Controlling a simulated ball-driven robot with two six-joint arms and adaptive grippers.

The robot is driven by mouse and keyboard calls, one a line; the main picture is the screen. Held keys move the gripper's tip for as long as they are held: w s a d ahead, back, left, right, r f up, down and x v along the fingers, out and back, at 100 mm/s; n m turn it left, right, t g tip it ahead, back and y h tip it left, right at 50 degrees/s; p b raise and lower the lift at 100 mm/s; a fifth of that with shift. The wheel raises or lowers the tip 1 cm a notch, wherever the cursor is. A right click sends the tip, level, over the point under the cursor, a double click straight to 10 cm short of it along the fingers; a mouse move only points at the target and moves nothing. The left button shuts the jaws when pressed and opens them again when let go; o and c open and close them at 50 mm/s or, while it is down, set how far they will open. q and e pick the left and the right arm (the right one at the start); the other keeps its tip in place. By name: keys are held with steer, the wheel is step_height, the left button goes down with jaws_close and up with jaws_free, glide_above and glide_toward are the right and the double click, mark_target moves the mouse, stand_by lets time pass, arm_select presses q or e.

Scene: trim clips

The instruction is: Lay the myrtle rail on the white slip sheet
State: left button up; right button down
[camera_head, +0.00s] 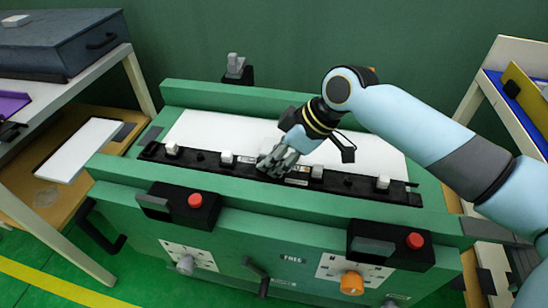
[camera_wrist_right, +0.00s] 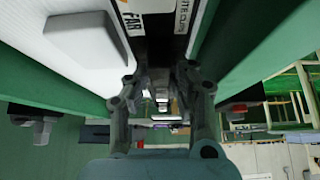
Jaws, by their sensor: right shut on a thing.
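A long dark rail (camera_head: 340,180), which looks almost black, runs along the front edge of the white slip sheet (camera_head: 215,130). Several small white clips and printed labels show along the dark strip. The sheet lies flat on the green bench top. My right gripper (camera_head: 270,168) is shut at the middle of the rail; its fingers hide that part. In the right wrist view the fingertips (camera_wrist_right: 165,85) close around a dark strip with printed labels. I cannot tell whether the rail is resting or slightly raised. My left gripper is not in view.
The green bench (camera_head: 270,235) has two black boxes with red buttons (camera_head: 195,201) on its front. A grey block (camera_wrist_right: 92,42) lies on the sheet in the right wrist view. A side table with a dark case (camera_head: 60,40) stands left; a shelf (camera_head: 510,75) stands right.

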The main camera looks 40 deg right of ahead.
steer(key=shift+f+b, duration=0.3)
steer(key=shift+f, duration=0.3)
stand_by(0.4)
steer(key=c, duration=1.1)
jaws_free()
steer(key=shift+o, duration=0.2)
steer(key=v, duration=1.2)
